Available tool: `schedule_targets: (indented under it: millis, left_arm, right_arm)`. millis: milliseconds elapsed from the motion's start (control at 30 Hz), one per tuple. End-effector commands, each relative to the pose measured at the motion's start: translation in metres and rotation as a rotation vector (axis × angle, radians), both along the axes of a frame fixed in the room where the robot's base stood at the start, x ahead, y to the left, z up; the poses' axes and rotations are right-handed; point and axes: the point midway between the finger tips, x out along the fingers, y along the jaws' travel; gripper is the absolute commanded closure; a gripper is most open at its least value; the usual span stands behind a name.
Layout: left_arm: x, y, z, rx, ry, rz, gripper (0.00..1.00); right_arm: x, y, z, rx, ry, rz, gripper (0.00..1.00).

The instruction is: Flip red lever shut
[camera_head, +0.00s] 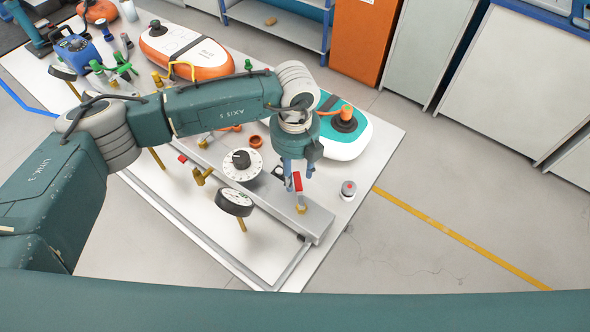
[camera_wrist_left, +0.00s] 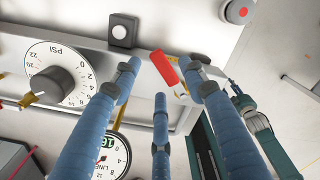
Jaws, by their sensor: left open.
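A small red lever (camera_head: 297,182) on a brass valve (camera_head: 301,208) stands at the front end of a grey metal rail on the white board. My left gripper (camera_head: 299,176) points down over it, open, with its blue fingers around the lever. In the left wrist view the red lever (camera_wrist_left: 164,68) shows between the tips of the left gripper (camera_wrist_left: 162,80), tilted, with gaps to the outer fingers. I cannot tell whether any finger touches it. The right gripper is not in view.
A white PSI dial (camera_head: 242,163) with a black knob and a round gauge (camera_head: 235,202) stand close to the rail (camera_head: 318,222). A grey-red button (camera_head: 348,189) and a white-teal inflatable board (camera_head: 345,142) lie to the right. A second red-handled brass valve (camera_head: 203,176) is to the left.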

Motion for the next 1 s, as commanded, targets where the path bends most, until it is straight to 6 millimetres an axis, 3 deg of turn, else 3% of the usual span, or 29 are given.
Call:
schedule_targets:
  millis: [200, 467, 700, 1000]
  left_arm:
    - [0.000, 0.000, -0.015, 0.000, 0.000, -0.002, 0.57]
    - [0.000, -0.001, -0.017, -0.001, 0.000, -0.002, 0.57]
    - [0.000, 0.000, -0.017, -0.001, 0.000, -0.002, 1.00]
    - [0.000, 0.000, -0.018, -0.001, -0.001, -0.013, 1.00]
  right_arm:
    - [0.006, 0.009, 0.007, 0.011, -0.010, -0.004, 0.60]
    - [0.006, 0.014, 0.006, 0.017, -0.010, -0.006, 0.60]
    - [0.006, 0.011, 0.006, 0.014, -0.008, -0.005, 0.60]
    - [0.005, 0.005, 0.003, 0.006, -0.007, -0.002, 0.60]
